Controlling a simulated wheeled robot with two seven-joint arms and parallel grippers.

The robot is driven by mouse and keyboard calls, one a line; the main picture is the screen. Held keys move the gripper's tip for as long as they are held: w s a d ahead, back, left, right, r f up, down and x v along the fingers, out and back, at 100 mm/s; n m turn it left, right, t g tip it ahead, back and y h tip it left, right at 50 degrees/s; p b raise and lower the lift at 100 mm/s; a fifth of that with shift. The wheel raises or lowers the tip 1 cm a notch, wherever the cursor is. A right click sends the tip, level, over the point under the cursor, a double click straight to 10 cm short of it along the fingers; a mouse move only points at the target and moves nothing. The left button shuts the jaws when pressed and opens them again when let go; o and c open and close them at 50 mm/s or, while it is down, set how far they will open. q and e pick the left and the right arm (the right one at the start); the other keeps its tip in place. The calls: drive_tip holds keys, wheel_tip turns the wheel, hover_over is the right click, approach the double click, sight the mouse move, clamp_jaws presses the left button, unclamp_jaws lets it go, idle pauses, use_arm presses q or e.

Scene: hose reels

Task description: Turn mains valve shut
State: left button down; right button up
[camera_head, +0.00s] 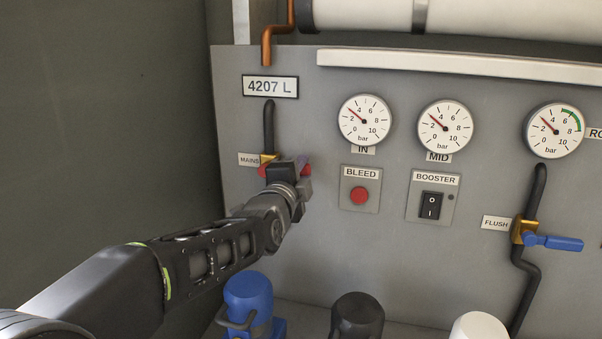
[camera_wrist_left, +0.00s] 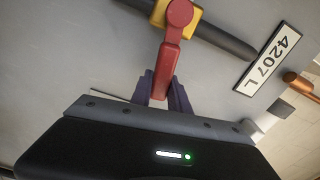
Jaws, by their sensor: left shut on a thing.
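The mains valve has a brass body (camera_head: 268,158) on a dark vertical pipe, right of its MAINS label (camera_head: 249,160). Its red handle (camera_head: 305,170) is mostly hidden behind my left gripper (camera_head: 292,168) in the head view. In the left wrist view the red handle (camera_wrist_left: 170,48) runs from the yellow valve body (camera_wrist_left: 160,14) down between the fingers of my left gripper (camera_wrist_left: 163,88). The gripper is shut on the handle. My right gripper is not in view.
To the right are the round gauges (camera_head: 365,121), the BLEED button (camera_head: 359,195), the BOOSTER switch (camera_head: 432,205) and the FLUSH valve with a blue handle (camera_head: 555,242). Blue (camera_head: 248,295), black (camera_head: 357,316) and white (camera_head: 480,326) fittings stand below. A dark wall (camera_head: 110,120) is at the left.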

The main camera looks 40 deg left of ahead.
use_arm(q)
drive_tip(key=shift+d+f+m+b, duration=0.1)
drive_tip(key=shift+f+m+b, duration=0.75)
drive_tip(key=shift+m, duration=0.05)
drive_tip(key=c, duration=1.2)
unclamp_jaws()
drive_tip(key=shift+r, duration=0.1)
drive_tip(key=shift+c, duration=0.2)
drive_tip(key=b+v, duration=0.1)
drive_tip(key=v, duration=0.6)
drive_tip(key=shift+s+b, duration=0.4)
drive_tip(key=shift+d, duration=0.1)
